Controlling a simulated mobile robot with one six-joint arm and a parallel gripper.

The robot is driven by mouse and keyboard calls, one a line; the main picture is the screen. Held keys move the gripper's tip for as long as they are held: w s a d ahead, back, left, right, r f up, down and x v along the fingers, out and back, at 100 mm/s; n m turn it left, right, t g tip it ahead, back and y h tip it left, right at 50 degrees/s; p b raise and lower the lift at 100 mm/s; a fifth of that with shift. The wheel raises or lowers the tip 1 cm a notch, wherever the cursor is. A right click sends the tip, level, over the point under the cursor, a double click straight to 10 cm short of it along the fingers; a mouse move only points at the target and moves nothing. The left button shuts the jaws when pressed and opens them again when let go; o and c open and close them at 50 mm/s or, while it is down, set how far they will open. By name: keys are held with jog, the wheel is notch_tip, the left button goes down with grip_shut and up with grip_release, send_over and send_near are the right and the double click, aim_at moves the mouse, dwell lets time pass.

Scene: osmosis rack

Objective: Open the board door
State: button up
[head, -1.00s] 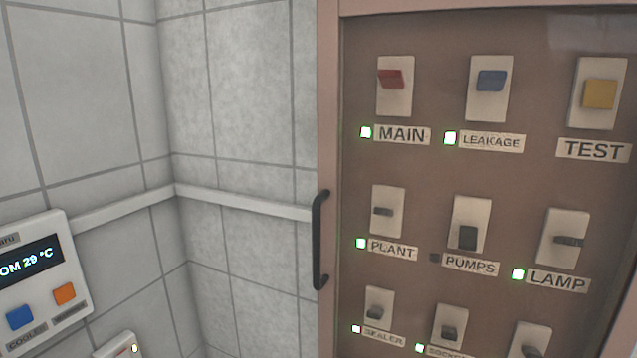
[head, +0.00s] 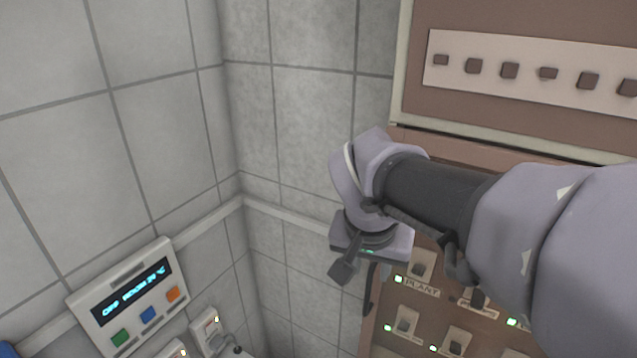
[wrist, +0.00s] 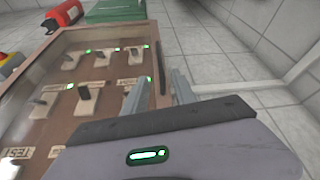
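The board door (head: 412,141) is a brown-framed panel over labelled switches, and it looks closed. Its black vertical handle (head: 370,290) is on the left edge, partly hidden behind my gripper. In the wrist view the handle (wrist: 160,66) stands out along the door's edge (wrist: 143,42). My gripper (wrist: 160,88) is open, with its two grey fingers apart and nothing between them that I can make out. The handle appears just beyond the fingertips, in line with the gap. In the head view my gripper (head: 345,268) is beside the handle's upper end.
A tiled wall (head: 290,150) with a white rail (head: 285,218) is left of the board. A control panel with a display (head: 130,292) is at lower left. A switch strip (head: 530,75) is above the door. The wrist view shows a red cylinder (wrist: 62,15) and green box (wrist: 115,10).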

aim_at(369, 282)
jog(key=x, duration=0.8)
jog(key=shift+w+f, duration=0.2)
jog(key=shift+f, duration=0.05)
jog(key=shift+c, duration=0.2)
grip_shut()
dwell(0.8)
